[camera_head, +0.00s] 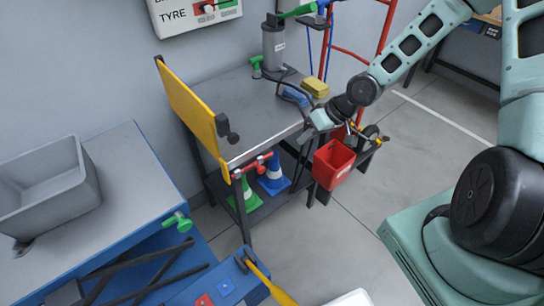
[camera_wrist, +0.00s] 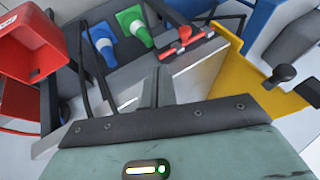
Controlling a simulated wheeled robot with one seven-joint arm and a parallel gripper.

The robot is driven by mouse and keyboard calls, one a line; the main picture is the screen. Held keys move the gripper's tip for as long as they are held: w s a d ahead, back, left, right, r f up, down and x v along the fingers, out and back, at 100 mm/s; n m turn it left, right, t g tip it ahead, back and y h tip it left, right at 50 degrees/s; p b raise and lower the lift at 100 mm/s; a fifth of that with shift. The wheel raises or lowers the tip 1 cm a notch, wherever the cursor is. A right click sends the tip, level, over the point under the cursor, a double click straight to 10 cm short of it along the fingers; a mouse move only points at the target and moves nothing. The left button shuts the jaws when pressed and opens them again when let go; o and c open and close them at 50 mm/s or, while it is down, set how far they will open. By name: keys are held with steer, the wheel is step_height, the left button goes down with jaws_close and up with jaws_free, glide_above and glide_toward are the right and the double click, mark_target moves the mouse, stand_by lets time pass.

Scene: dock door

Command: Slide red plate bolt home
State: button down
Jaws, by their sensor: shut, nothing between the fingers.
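The red bolt (camera_head: 253,164) sits on the front edge of the grey table (camera_head: 255,112), just right of the lower end of the upright yellow plate (camera_head: 195,110). In the wrist view the bolt (camera_wrist: 186,44) is a red bar with a knob, beyond my fingertips and beside the yellow plate (camera_wrist: 245,75). My gripper (camera_head: 316,122) is over the table's right front corner, to the right of the bolt and apart from it. In the wrist view my gripper (camera_wrist: 160,88) is shut and empty. I cannot tell how far the bolt is slid.
A red bin (camera_head: 333,164) hangs at the table's right front, close below my gripper. A blue cone (camera_head: 274,180) and a green cone (camera_head: 247,197) stand under the table. A grey cylinder (camera_head: 273,45) and a yellow block (camera_head: 316,87) are on top. A blue bench (camera_head: 130,215) is left.

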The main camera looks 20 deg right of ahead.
mark_target(260, 171)
steer(key=w+a+f, duration=0.2)
steer(key=a+f, duration=0.6)
steer(key=f, duration=0.1)
steer(key=shift+a+b, duration=0.35)
steer(key=shift+a, duration=0.05)
steer(key=shift+a, duration=0.15)
steer(key=shift+s+a+b, duration=0.25)
steer(key=shift+s+a, duration=0.05)
steer(key=shift+a, duration=0.5)
steer(key=shift+s+a+b, duration=0.2)
steer(key=shift+s+a, duration=0.05)
steer(key=shift+a, duration=0.55)
